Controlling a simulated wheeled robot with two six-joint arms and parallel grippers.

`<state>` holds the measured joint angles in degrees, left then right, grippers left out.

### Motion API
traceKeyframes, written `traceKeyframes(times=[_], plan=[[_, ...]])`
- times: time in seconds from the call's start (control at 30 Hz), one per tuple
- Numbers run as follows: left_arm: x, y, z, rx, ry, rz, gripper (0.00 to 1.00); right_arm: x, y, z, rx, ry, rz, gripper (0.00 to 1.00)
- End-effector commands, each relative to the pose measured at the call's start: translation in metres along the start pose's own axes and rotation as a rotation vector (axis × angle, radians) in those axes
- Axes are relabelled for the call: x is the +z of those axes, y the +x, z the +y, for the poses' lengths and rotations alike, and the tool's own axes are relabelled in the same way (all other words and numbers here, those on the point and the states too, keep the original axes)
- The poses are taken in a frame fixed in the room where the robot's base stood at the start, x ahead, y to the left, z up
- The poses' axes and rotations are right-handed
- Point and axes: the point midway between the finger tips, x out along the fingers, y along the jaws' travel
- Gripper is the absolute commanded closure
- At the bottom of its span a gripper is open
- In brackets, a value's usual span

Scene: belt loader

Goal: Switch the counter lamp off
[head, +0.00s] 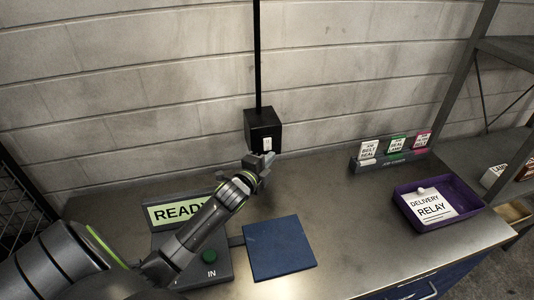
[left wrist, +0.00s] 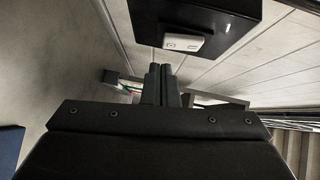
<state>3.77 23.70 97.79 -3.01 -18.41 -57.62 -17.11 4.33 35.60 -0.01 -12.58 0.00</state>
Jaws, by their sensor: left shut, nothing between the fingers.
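A black box (head: 262,128) is fixed to the wall at the end of a black vertical conduit. A small white switch (head: 267,144) sits on its front. In the left wrist view the white switch (left wrist: 188,43) shows on the dark box (left wrist: 225,15), just beyond my fingertips. My left gripper (head: 268,158) is just below the switch, its fingers closed together and empty. In the left wrist view its fingertips (left wrist: 160,68) point toward the switch plate, and I cannot tell whether they touch it. The lamp itself is not recognisable in these views. My right gripper is not in view.
A READY display (head: 175,212) and a green button (head: 209,257) stand on the metal counter (head: 350,240). A blue mat (head: 279,249) lies beside them. A purple tray (head: 474,204) holds a DELIVERY RELAY card, and a card rack (head: 391,160) stands behind.

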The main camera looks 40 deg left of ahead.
Motion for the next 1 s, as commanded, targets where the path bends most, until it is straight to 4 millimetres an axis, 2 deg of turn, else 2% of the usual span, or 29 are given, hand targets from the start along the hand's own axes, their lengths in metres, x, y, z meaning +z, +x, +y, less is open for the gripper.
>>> traceKeyframes(times=[0.2,0.6,0.73,0.87,0.9,1.0], plan=[[0.01,0.009,0.0,0.001,-0.001,0.0,1.0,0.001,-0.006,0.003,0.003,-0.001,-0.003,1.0],[0.011,0.011,0.0,0.0,-0.001,0.0,1.0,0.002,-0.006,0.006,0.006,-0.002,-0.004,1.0],[0.013,0.013,0.004,-0.012,0.01,0.0,1.0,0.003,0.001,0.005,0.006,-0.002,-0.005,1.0],[0.017,0.017,0.008,-0.046,0.045,-0.001,1.0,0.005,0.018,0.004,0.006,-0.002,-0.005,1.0],[0.016,0.016,0.002,-0.047,0.045,-0.001,1.0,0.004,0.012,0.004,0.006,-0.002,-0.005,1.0],[0.016,0.016,0.001,-0.045,0.043,-0.001,1.0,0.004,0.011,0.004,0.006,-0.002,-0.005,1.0]])
